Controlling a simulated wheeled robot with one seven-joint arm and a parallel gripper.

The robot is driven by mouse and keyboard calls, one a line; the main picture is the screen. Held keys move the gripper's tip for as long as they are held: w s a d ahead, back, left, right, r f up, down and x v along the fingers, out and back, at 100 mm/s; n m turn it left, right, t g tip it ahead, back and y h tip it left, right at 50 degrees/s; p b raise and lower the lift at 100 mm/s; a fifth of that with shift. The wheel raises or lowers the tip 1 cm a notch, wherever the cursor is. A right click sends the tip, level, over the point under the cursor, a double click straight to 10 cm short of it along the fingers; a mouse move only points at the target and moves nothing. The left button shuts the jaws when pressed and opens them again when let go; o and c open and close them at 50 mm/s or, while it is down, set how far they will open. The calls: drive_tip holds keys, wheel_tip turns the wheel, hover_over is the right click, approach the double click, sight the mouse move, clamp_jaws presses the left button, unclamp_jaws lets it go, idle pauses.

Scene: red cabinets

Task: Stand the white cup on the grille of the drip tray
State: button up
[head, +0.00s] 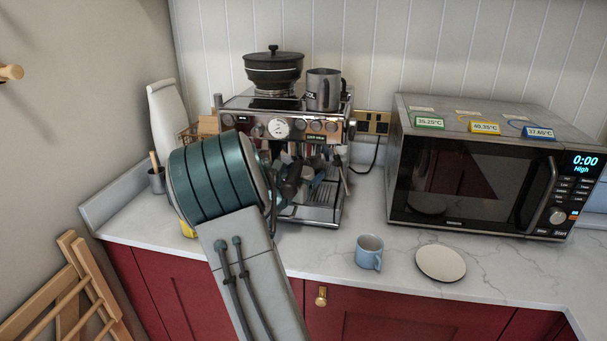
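The coffee machine's drip tray (312,214), with a slatted grille, sticks out at the machine's front, above the counter. My gripper (298,180) is in front of the machine, above the tray. It is small, dark and partly hidden behind my arm, so I cannot tell whether its fingers are open or shut, or hold anything. I cannot make out a clearly white cup. A pale blue-grey mug (368,252) stands upright on the counter, right of the tray and apart from my gripper.
The coffee machine (245,127) carries a black pot (273,72) and a dark grey mug (323,90) on top. A white plate (440,263) lies right of the pale mug. A microwave (480,170) stands at the right. The counter between the tray and microwave is clear.

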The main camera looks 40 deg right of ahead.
drive_tip(key=shift+r, duration=0.1)
drive_tip(key=shift+r, duration=0.15)
drive_tip(key=v, duration=1.2)
drive_tip(key=shift+b, duration=0.3)
drive_tip(key=s+m+g+y, duration=0.1)
drive_tip(key=s+m, duration=0.1)
drive_tip(key=s, duration=0.1)
drive_tip(key=s+f+m+g+y, duration=0.1)
drive_tip(key=s+m+g, duration=0.1)
drive_tip(key=s+m, duration=0.1)
drive_tip(key=s+f+m+g+y, duration=0.1)
drive_tip(key=s+m+g, duration=0.1)
drive_tip(key=s+m, duration=0.1)
drive_tip(key=shift+s+a+f, duration=0.2)
drive_tip(key=shift+s+a, duration=0.1)
drive_tip(key=shift+a, duration=0.1)
drive_tip(key=s+a+f+m+y, duration=0.1)
drive_tip(key=s+a+m+y, duration=0.5)
drive_tip(key=a, duration=0.5)
drive_tip(key=s+a+f+m+y, duration=0.1)
drive_tip(key=s+a+m+y, duration=0.5)
drive_tip(key=a, duration=0.5)
drive_tip(key=m+y, duration=0.1)
drive_tip(key=m, duration=0.1)
drive_tip(key=shift+s+a+f+m+t+y, duration=0.25)
drive_tip(key=shift+s+a+m+t+y, duration=0.05)
drive_tip(key=shift+m, duration=0.1)
